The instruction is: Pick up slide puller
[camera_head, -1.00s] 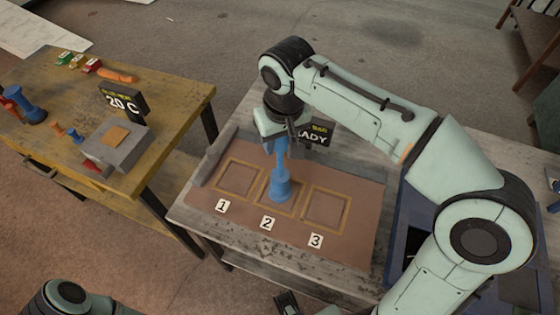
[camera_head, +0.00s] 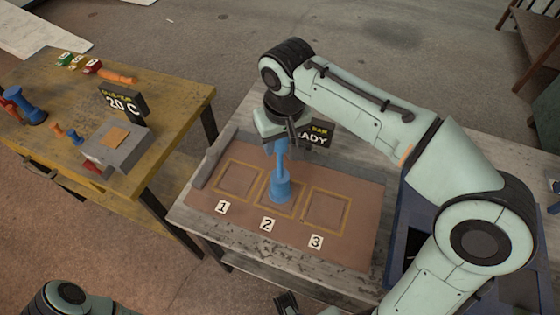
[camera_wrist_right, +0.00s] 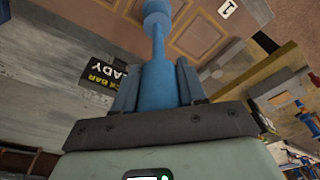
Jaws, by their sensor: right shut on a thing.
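The slide puller, a blue tool (camera_head: 280,188) with a thick round base, thin neck and wider upper handle, is upright over square 2 of the brown mat (camera_head: 345,235). I cannot tell whether its base touches the mat. My right gripper (camera_head: 277,140) is shut on the top of its handle from above. In the right wrist view the blue tool (camera_wrist_right: 158,84) sits between the two fingers of my right gripper (camera_wrist_right: 157,88), and its lower end runs out of the picture. A dark part at the bottom edge may be my left gripper (camera_head: 287,303); its jaws are unclear.
Squares 1 (camera_head: 239,179) and 3 (camera_head: 325,211) are empty. A black sign (camera_head: 317,135) stands behind the mat, partly covered. The yellow table (camera_head: 175,120) at left holds another blue tool (camera_head: 25,107), a grey box (camera_head: 117,147) and a "20 C" sign (camera_head: 123,102). A blue bin (camera_head: 400,240) is at right.

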